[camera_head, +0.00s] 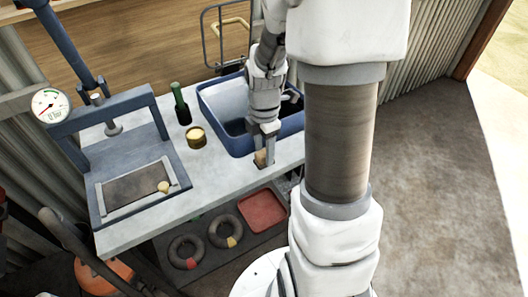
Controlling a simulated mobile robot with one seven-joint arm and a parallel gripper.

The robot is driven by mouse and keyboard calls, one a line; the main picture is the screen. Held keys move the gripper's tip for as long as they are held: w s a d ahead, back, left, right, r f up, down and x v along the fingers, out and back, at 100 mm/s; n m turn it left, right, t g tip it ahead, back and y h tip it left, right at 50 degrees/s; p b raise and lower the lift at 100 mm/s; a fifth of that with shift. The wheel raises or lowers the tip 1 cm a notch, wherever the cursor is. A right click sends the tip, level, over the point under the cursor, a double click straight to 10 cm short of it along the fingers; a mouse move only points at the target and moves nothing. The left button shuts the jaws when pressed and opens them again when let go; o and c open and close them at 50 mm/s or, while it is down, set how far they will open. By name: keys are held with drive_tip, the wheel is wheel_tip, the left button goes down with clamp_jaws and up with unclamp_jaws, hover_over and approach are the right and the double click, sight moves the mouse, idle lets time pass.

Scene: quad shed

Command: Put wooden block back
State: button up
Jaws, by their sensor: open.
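A small tan wooden block (260,158) is at the front right of the grey worktop (222,178), just in front of the blue bin. My gripper (264,153) points down at the block, its fingertips beside or just above it and open. The fingers partly cover the block, and I cannot tell whether they touch it.
A blue bin (222,137) stands right behind my gripper. A green bottle (180,104) and a yellow-topped tin (196,137) stand left of it. A blue press (143,168) with a small yellowish piece (163,187) fills the left. A red tray (262,211) is below.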

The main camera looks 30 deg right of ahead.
sight(264, 153)
wheel_tip(264, 153, up, 10)
drive_tip(key=p, duration=0.1)
drive_tip(key=shift+r+p, duration=0.25)
drive_tip(key=shift+p, duration=0.15)
